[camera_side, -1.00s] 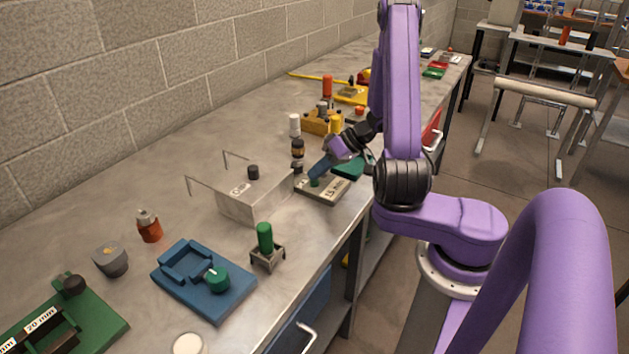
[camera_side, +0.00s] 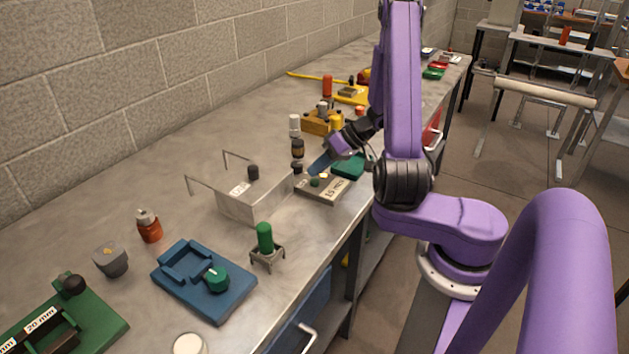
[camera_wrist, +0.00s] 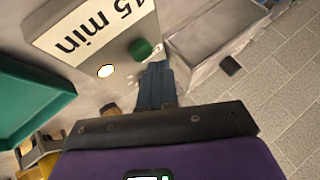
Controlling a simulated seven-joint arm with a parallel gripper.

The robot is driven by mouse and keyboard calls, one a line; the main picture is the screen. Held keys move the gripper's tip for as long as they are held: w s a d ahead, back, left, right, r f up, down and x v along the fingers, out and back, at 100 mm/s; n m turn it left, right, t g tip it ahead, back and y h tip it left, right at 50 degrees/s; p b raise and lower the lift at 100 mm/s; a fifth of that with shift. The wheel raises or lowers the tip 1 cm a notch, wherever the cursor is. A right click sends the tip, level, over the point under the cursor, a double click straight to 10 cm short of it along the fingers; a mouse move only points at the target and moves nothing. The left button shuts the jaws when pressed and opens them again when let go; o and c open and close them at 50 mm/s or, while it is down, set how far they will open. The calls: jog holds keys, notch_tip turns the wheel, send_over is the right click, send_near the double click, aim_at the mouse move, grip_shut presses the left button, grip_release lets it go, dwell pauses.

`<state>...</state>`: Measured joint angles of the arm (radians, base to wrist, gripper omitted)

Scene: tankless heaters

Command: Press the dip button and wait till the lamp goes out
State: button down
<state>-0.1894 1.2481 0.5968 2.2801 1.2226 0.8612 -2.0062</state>
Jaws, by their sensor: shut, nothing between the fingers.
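A grey timer box (camera_side: 318,195) with a "15 min" label sits near the bench's front edge; it fills the upper left of the wrist view (camera_wrist: 95,72). Its green button (camera_side: 315,182) is uncovered in the side view and also shows in the wrist view (camera_wrist: 140,49). Beside the button, the small round lamp (camera_wrist: 105,71) looks bright white with an orange rim, so it appears lit. My gripper (camera_side: 318,167) is shut and empty, its blue fingers above and behind the button, apparently clear of it. The fingertips (camera_wrist: 156,66) appear just beside the button in the wrist view.
A metal tank (camera_side: 252,200) with a black knob and wire handles stands left of the box. A green tray (camera_side: 349,166) is close on the right. Dark and white bottles (camera_side: 294,125) and a yellow holder (camera_side: 316,125) stand behind.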

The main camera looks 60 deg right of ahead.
aim_at(316, 181)
jog(key=shift+r, duration=0.2)
jog(key=shift+r, duration=2.45)
jog(key=shift+w+a+r, duration=0.1)
jog(key=shift+w+a, duration=0.05)
jog(key=shift+a, duration=0.2)
jog(key=s+a+r+n+g, duration=0.1)
jog(key=s+a+n+g, duration=0.2)
jog(key=a, duration=0.4)
jog(key=a+r+n+g, duration=0.2)
jog(key=a+n+g, duration=0.25)
jog(key=a, duration=0.35)
jog(key=s+a+r+n+h, duration=0.1)
jog(key=s+n+h, duration=0.1)
jog(key=s, duration=0.7)
jog(key=s+a+r+n+h, duration=0.2)
jog(key=s+n, duration=0.3)
jog(key=s, duration=0.5)
jog(key=shift+s+a+h, duration=0.15)
jog(key=shift+s+h, duration=0.05)
jog(key=shift+h, duration=0.3)
dwell(1.1)
